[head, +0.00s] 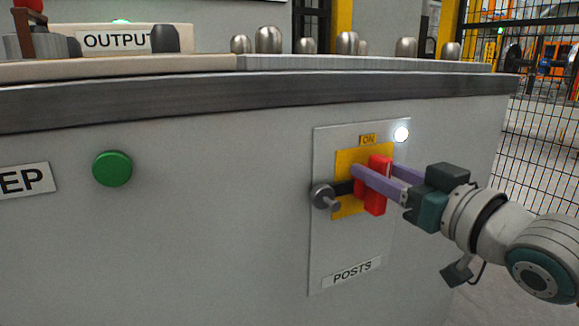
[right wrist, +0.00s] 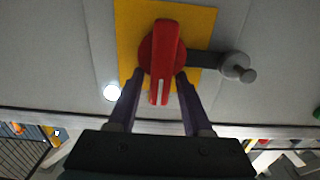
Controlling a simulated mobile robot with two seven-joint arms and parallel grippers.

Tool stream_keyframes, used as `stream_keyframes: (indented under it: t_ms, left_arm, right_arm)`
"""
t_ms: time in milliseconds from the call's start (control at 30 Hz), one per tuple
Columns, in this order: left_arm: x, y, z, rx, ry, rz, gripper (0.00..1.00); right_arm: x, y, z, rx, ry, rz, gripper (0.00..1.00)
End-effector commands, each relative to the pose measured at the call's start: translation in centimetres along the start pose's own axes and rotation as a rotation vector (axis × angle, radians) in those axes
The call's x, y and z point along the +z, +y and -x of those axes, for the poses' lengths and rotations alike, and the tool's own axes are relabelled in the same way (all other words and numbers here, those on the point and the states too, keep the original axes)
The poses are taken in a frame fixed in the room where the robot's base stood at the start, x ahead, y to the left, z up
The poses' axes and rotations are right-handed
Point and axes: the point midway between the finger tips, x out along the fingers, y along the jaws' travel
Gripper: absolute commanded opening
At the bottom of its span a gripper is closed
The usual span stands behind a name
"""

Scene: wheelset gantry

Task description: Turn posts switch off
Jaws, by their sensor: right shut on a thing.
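The posts switch is a red handle (head: 377,203) on a yellow plate (head: 346,207), with an "ON" label (head: 368,140) above it and a "POSTS" label (head: 352,273) below. The handle stands roughly upright; in the right wrist view the red handle (right wrist: 160,50) carries a white mark at its end nearer the gripper. A white lamp (head: 401,134) beside the "ON" label is lit. My right gripper (head: 374,172) comes in from the right, its purple fingers on both sides of the handle, shut on it; it also shows in the right wrist view (right wrist: 160,78). My left gripper is not in view.
A dark bar with a grey knob (head: 323,196) sticks out left of the handle. A green button (head: 112,169) is on the cabinet face further left. The grey cabinet edge (head: 200,98) runs above, with metal studs (head: 268,41) on top. Mesh fencing (head: 535,140) stands at right.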

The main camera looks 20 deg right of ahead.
Motion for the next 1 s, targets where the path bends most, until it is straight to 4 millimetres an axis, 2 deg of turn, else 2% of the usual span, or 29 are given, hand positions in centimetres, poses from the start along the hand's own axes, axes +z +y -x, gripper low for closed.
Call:
stream_keyframes:
  t_ms: [267,467,1000]
  left_arm:
    - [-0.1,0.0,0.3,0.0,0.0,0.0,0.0]
    - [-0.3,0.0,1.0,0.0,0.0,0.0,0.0]
    - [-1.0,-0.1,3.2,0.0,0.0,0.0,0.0]
  right_arm:
    - [-0.2,-0.1,0.0,-0.001,0.003,0.026,0.0]
    - [-0.3,-0.2,0.0,0.0,0.002,0.118,0.0]
    - [0.2,-1.2,-0.1,0.001,0.004,0.601,0.0]
